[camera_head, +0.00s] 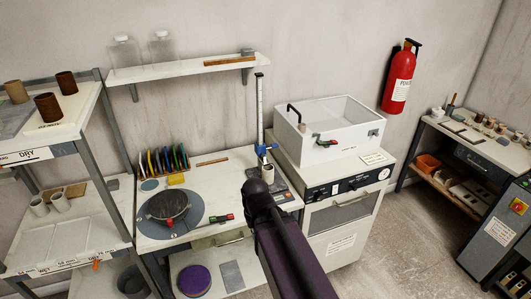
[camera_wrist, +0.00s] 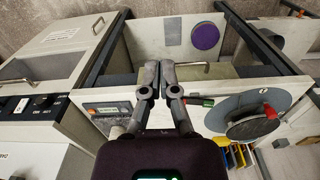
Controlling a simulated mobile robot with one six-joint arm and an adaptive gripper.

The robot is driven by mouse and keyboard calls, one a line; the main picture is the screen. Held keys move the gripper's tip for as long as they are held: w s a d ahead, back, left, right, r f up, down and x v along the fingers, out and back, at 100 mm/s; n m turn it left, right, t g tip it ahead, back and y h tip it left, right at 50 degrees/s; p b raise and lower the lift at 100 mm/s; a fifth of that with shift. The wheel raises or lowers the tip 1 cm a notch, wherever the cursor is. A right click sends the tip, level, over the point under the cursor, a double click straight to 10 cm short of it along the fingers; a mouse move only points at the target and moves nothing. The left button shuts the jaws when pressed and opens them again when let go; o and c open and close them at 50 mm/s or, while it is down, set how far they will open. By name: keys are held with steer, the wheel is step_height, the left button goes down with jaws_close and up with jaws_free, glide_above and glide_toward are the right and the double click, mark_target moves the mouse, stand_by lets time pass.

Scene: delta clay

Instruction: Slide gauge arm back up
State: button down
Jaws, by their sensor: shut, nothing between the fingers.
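The height gauge is a pale upright post (camera_head: 260,112) at the back right of the white workbench, beside the furnace. Its blue gauge arm (camera_head: 264,150) sits low on the post, above a dark piece at the post's foot. My gripper (camera_wrist: 157,78) is shut and empty, its two grey fingertips together over the bench area in the wrist view. In the head view my dark arm reaches up in front of the bench and hides the fingertips and part of the gauge's base. I cannot make out the blue arm in the wrist view.
A boxy white furnace (camera_head: 341,190) with an open-topped white bin (camera_head: 328,130) stands close right of the gauge. A wall shelf (camera_head: 188,68) hangs above. A grey unit with a display (camera_wrist: 107,108) lies near my fingers.

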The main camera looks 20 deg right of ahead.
steer(key=c, duration=0.9)
jaws_free()
steer(key=o, duration=0.3)
steer(key=shift+w+f, duration=0.2)
steer(key=shift+w, duration=0.1)
steer(key=shift+o, duration=0.2)
steer(key=w+a+f+m+t+y+b, duration=0.1)
steer(key=w+f+m+t+y+b, duration=0.2)
steer(key=w+b, duration=0.45)
steer(key=m+t+h+b, duration=0.2)
steer(key=m+t+b, duration=1)
steer(key=m+t, duration=0.3)
glide_toward(274, 147)
steer(key=s, duration=0.3)
steer(key=shift+d+f, duration=0.2)
steer(key=shift+f, duration=0.25)
steer(key=shift+w, duration=0.1)
steer(key=shift+w+a, duration=0.15)
steer(key=shift+w, duration=3.25)
steer(key=shift+w+a, duration=0.15)
steer(key=shift+w, duration=3.25)
